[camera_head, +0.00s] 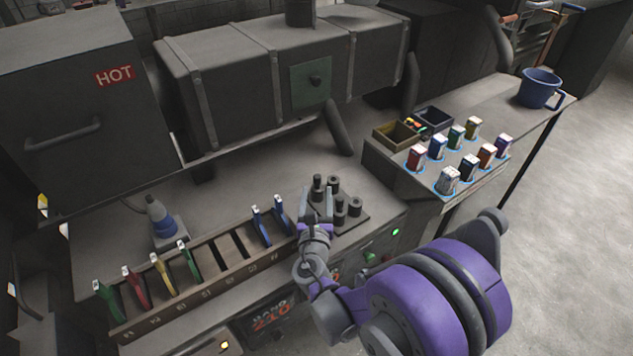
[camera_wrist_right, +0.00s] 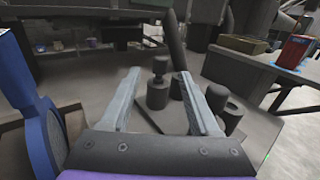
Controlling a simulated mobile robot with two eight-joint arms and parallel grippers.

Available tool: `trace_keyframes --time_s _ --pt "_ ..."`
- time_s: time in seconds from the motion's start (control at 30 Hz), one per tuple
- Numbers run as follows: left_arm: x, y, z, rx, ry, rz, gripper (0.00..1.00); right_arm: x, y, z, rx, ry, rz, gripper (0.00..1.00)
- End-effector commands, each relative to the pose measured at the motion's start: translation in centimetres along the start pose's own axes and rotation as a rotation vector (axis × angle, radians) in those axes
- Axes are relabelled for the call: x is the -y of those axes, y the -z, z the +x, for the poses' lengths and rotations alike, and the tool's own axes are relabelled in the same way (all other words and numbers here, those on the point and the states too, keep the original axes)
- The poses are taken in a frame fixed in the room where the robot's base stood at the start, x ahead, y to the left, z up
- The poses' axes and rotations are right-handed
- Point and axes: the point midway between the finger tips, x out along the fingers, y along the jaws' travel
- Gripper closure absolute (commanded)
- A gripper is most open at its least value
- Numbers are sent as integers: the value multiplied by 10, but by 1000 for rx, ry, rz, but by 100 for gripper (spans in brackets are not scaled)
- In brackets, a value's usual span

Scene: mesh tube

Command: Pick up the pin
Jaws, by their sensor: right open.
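A dark grey pin with a knobbed top (camera_head: 318,183) stands upright in or on a short cylinder on a dark plate (camera_head: 362,222). In the right wrist view the pin (camera_wrist_right: 160,66) shows between and beyond my fingertips, above its thicker base (camera_wrist_right: 157,95). My right gripper (camera_head: 317,203) is open and empty on the near side of the pin. Its two fingers (camera_wrist_right: 158,82) point toward it in the wrist view; I cannot tell how far off the pin is. My left gripper is not in view.
Several other dark cylinders stand close by, one with an open top (camera_wrist_right: 231,112). A slotted rack (camera_head: 205,278) with coloured tags lies to the left. A side table holds small cans (camera_head: 416,158) and a blue mug (camera_head: 540,88). A furnace (camera_head: 290,70) stands behind.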

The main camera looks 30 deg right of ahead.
Motion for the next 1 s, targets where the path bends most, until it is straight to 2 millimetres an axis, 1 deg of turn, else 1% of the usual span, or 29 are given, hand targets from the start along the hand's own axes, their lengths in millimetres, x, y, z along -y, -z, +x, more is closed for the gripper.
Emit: trace_keyframes --time_s 0.03,0.17,0.43,0.53,0.7,0.77,0.8,0.87,1.0 --pt "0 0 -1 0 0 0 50 1 0 5 0 1 0 38" --pt "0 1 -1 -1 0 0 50 0 0 13 -1 0 2 38" --pt "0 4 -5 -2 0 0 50 1 0 53 0 2 1 38" --pt "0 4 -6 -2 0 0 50 0 0 59 -1 0 2 38" --pt "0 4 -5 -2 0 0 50 0 0 59 -1 -1 2 38" --pt "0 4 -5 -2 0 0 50 0 0 59 -1 -1 2 47" --pt "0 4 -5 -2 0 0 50 0 0 59 -1 -1 2 54" --pt "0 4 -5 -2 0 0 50 0 0 59 -1 -1 2 65" --pt "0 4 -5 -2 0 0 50 0 0 58 -1 0 2 90"
